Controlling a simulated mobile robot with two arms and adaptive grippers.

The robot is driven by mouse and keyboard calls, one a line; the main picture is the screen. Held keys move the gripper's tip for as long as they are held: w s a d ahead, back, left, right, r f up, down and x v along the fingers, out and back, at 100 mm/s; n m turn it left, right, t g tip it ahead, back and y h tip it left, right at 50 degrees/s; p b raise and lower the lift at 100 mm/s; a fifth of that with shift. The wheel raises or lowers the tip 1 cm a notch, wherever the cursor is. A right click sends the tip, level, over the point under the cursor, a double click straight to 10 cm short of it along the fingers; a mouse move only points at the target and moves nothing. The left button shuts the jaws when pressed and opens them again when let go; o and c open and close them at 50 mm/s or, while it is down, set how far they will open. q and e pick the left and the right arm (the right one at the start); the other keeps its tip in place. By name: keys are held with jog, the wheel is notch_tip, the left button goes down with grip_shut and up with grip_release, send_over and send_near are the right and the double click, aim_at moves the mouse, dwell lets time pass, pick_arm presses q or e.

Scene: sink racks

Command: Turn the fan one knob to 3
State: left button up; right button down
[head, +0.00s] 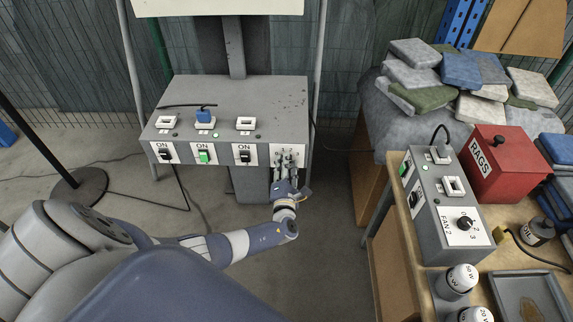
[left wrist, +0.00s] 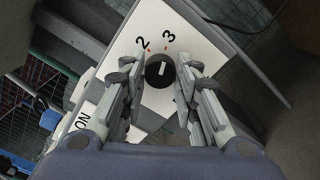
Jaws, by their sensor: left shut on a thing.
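The fan one knob (left wrist: 160,70) is round and black, on a white plate (left wrist: 138,24) printed with 2 and 3, each with a small red mark. In the head view the gripper (head: 286,172) is at the right end of the front of the grey control box (head: 235,97) and hides most of the knob. My right gripper is not in view.
The box front has several ON switches (head: 204,156) left of the gripper. A second grey box with a FAN 2 knob (head: 464,223) stands on the right bench, beside a red RAGS box (head: 500,165) and folded cloths (head: 415,52). Open floor lies between.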

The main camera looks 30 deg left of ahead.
pick_arm(q)
jog(key=shift+f, duration=0.15)
jog(key=o, duration=1.1)
jog(key=shift+c, duration=0.2)
jog(key=v, duration=1.2)
jog(key=shift+s, duration=0.1)
